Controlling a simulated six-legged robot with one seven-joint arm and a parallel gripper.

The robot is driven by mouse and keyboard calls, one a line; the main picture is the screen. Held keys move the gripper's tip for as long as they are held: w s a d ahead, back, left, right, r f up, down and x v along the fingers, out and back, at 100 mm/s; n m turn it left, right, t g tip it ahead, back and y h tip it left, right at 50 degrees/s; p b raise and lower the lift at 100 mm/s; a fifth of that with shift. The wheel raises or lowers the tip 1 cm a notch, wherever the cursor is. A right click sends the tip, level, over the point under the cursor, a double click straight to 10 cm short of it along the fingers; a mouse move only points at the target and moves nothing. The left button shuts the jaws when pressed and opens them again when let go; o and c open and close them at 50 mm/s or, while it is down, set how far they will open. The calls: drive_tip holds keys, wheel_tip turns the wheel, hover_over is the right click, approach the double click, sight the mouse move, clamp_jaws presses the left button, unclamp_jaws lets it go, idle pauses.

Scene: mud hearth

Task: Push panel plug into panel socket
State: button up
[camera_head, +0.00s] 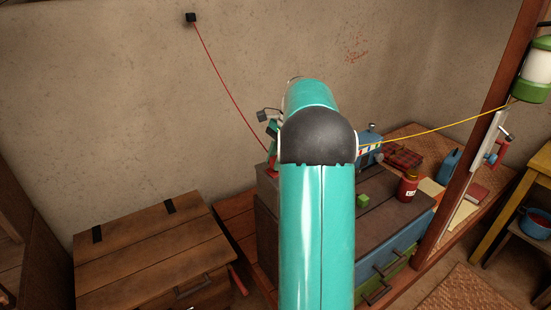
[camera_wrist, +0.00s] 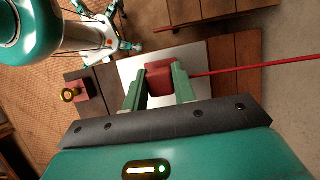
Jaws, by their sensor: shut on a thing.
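The red panel plug (camera_wrist: 160,78) is between the two green fingers of my gripper (camera_wrist: 159,86) in the wrist view, and the gripper is shut on it. A red cable (camera_wrist: 250,68) runs from it to the right. In the head view my arm hides most of the gripper; a red bit at the cable's lower end shows just left of the arm. A pale grey plate (camera_wrist: 191,54) lies behind the plug in the wrist view; I cannot tell whether they touch. I cannot make out the panel socket for certain.
The cable rises to a black wall box (camera_head: 191,17). A wooden chest (camera_head: 150,255) stands left. Right of my arm are a green cube (camera_head: 363,200), a red jar (camera_head: 408,187) and a blue device (camera_head: 370,148) with a yellow cable (camera_head: 440,127). A wooden post (camera_head: 480,150) stands farther right.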

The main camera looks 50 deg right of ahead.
drive_tip(key=shift+f, duration=0.6)
drive_tip(key=o, duration=1)
drive_tip(key=v, duration=1.4)
drive_tip(key=shift+d+f, duration=0.1)
